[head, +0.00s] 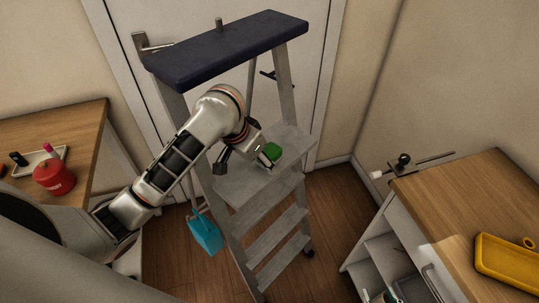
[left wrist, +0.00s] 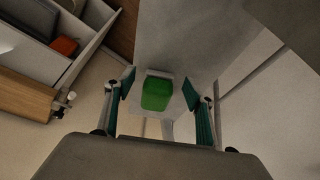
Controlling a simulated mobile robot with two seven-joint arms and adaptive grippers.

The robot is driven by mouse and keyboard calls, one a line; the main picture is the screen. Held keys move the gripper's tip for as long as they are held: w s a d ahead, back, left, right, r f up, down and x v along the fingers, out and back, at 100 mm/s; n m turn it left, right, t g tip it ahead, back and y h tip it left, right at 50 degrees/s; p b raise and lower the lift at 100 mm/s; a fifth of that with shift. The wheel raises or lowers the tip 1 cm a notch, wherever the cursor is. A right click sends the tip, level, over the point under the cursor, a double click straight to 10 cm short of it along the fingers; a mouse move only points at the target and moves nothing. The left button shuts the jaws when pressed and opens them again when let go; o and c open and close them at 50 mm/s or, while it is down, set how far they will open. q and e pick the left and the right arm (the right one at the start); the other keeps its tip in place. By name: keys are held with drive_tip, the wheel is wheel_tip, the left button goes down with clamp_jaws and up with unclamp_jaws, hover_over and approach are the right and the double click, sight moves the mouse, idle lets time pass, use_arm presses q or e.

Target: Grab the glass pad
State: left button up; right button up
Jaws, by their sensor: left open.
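The glass pad is a small green block (head: 273,152) on a grey step of the ladder (head: 245,185), near the step's right side. In the left wrist view the green pad (left wrist: 157,95) lies between the two fingers, with a pale grey strip at its far edge. My left gripper (head: 245,161) is over the step with its fingers spread. Its fingers (left wrist: 159,88) stand apart on either side of the pad with gaps, and nothing is held. Part of the pad is hidden by a finger in the head view. I see no right gripper.
The ladder's dark top (head: 230,45) stands above my arm, before a white door. A blue dustpan (head: 205,232) hangs at the ladder's left. A wooden table with a red canister (head: 54,177) is left; a counter with a yellow tray (head: 508,262) is right.

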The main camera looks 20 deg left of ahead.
sight(270, 150)
use_arm(q)
drive_tip(key=w, duration=0.1)
drive_tip(key=w+d, duration=0.1)
drive_tip(key=w, duration=0.2)
drive_tip(key=shift+w+d, duration=0.1)
drive_tip(key=shift+d, duration=0.25)
drive_tip(key=shift+w+d+f, duration=0.15)
drive_tip(key=shift+w+d, duration=0.05)
drive_tip(key=shift+w, duration=0.1)
drive_tip(key=shift+w+f, duration=0.1)
drive_tip(key=shift+f, duration=0.3)
drive_tip(key=c, duration=1.2)
